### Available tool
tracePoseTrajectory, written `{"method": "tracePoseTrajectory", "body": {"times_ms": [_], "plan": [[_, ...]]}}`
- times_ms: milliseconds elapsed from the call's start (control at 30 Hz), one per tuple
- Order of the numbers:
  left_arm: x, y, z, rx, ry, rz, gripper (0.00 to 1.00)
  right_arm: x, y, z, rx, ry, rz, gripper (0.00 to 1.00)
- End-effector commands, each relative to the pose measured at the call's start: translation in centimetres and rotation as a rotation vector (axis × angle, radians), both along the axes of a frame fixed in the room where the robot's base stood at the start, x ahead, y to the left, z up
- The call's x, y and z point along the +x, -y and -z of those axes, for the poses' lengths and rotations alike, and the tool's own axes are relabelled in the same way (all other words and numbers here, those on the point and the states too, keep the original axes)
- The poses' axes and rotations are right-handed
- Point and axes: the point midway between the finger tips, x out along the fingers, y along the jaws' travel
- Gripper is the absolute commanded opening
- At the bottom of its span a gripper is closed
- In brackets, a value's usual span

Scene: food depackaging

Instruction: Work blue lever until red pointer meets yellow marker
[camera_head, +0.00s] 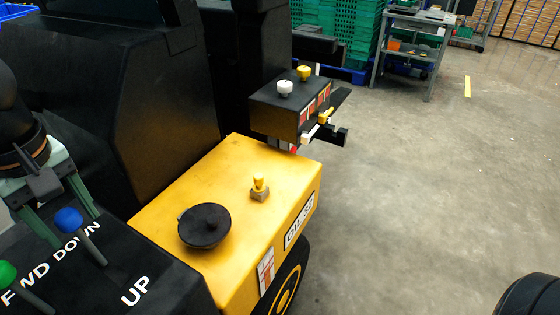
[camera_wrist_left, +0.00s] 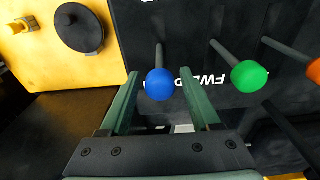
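The blue lever (camera_head: 68,220) stands on a black control panel beside the words UP and DOWN. Its round blue knob also shows in the left wrist view (camera_wrist_left: 159,84). My left gripper (camera_head: 62,207) comes in from the left with its green fingers spread. In the left wrist view the fingertips (camera_wrist_left: 159,73) lie on either side of the blue knob, with a gap showing on both sides. My right gripper is not in view.
A green-knobbed lever (camera_wrist_left: 249,75) stands close to the blue one, and an orange knob (camera_wrist_left: 314,71) is farther right. A yellow machine body (camera_head: 240,165) carries a black round cap (camera_head: 204,226). Open floor (camera_head: 430,190) lies to the right.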

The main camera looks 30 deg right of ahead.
Motion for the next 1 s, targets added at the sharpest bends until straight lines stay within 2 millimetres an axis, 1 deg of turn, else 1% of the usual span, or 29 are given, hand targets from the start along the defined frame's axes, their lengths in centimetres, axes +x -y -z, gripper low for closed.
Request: {"method": "tracePoseTrajectory", "body": {"times_ms": [33,100,333,433,1000], "plan": [[0.0,0.0,0.0,0.000,-0.001,0.000,0.70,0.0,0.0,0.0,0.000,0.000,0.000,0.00],[0.0,0.0,0.0,0.000,-0.001,0.000,0.75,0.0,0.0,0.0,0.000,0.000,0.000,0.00],[-0.1,0.0,0.0,0.000,-0.002,0.001,0.75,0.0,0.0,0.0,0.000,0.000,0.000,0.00],[-0.1,0.1,-0.5,0.000,-0.001,0.001,0.75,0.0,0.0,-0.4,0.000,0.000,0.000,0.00],[-0.5,0.3,-6.1,0.000,-0.001,0.001,0.75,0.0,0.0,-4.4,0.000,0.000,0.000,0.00]]}}
